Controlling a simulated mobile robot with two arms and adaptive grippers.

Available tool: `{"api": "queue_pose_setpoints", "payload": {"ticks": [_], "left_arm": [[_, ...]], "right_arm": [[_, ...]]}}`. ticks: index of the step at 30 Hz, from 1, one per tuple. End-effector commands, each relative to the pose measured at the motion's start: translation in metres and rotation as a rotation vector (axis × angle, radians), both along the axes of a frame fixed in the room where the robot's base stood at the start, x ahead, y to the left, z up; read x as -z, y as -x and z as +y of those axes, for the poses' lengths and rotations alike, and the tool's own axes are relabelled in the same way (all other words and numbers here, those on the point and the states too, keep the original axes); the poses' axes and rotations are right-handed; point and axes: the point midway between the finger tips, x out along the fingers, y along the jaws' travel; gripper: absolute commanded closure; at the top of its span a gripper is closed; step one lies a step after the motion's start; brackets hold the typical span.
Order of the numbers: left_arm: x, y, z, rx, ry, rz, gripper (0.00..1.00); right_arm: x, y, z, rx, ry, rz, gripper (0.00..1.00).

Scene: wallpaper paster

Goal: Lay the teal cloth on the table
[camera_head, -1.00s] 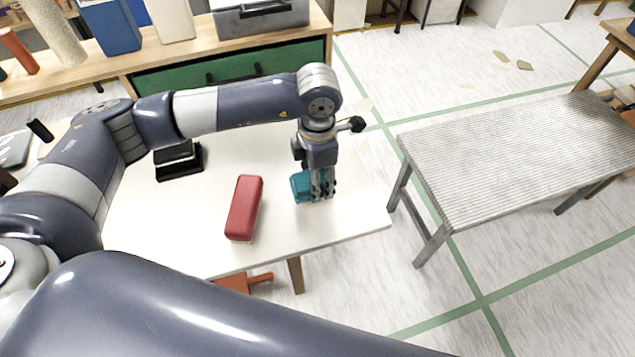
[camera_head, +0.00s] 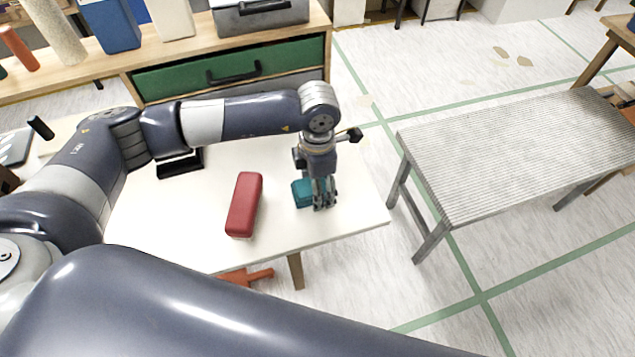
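The teal cloth (camera_head: 302,193) is a small, thick, folded block at the right part of the white table (camera_head: 345,222). My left gripper (camera_head: 324,205) points down over the table from the end of my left arm, with its fingers at the cloth's right side. The cloth has shifted along with the fingers, so the gripper appears shut on it. The fingers hide part of the cloth, and I cannot tell whether its underside touches the table. My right gripper is out of view.
A red box (camera_head: 244,205) lies on the table left of the cloth. A black object (camera_head: 180,163) stands behind it, partly under my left arm. A cabinet with a green drawer (camera_head: 215,74) is behind. A grey ribbed bench (camera_head: 520,150) stands to the right across open floor.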

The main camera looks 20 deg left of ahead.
Motion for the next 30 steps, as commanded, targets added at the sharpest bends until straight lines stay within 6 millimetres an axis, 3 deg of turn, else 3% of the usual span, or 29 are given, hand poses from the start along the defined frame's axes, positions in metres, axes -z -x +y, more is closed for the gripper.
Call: {"api": "queue_pose_setpoints", "payload": {"ticks": [8,21,30], "left_arm": [[-0.016,-0.001,0.000,-0.001,0.001,-0.003,0.34],[-0.104,-0.001,0.000,0.000,0.000,-0.004,0.34],[-0.123,0.000,0.000,0.000,0.000,0.000,0.34]], "right_arm": [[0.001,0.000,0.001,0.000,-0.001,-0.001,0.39],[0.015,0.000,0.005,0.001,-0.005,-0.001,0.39],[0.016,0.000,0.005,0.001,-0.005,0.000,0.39]]}}
